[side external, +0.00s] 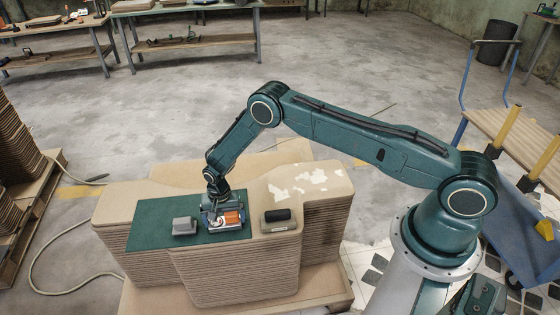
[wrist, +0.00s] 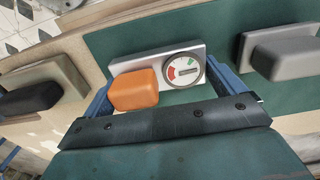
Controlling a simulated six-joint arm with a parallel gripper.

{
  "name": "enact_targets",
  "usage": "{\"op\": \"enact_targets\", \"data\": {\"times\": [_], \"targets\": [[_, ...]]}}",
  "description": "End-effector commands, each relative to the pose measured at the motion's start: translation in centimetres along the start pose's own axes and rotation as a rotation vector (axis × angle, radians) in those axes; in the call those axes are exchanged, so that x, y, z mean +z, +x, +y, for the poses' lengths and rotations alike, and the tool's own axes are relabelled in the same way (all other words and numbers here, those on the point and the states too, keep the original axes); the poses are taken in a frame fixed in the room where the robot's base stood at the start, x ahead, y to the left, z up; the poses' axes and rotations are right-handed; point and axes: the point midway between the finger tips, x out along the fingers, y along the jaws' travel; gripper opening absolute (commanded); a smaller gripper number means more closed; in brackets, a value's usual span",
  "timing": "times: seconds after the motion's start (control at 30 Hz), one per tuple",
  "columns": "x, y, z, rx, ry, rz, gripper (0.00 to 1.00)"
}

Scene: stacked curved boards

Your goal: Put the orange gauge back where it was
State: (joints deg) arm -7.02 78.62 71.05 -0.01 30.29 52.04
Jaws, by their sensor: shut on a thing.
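The orange gauge (wrist: 135,90) has a pale metal base, a rounded orange block and a round dial with red and green marks. In the side external view the gauge (side external: 232,217) is at the right part of the dark green mat (side external: 150,215), on top of the stacked boards. My gripper (wrist: 158,82) is shut on the gauge, with a blue finger at each end of its base. In the side external view my gripper (side external: 224,214) points down over the mat. I cannot tell whether the gauge touches the mat or is slightly raised.
A grey block (side external: 184,226) sits on the mat to the left of the gauge. A block with a black top (side external: 277,217) stands on the bare board to the right. White flaky patches (side external: 298,184) mark the board behind. The mat's left end is clear.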

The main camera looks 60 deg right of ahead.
Motion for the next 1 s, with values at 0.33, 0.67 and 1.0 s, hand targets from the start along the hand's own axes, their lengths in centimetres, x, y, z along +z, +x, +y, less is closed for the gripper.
{"op": "enact_targets", "data": {"times": [0.33, 0.67, 1.0], "targets": [[0.0, 0.2, 0.0, 0.0, 0.0, 0.0, 0.63], [0.0, 0.2, 0.0, 0.0, 0.0, 0.0, 1.0], [-0.1, -1.7, -0.1, -0.001, 0.0, 0.001, 1.0]]}}
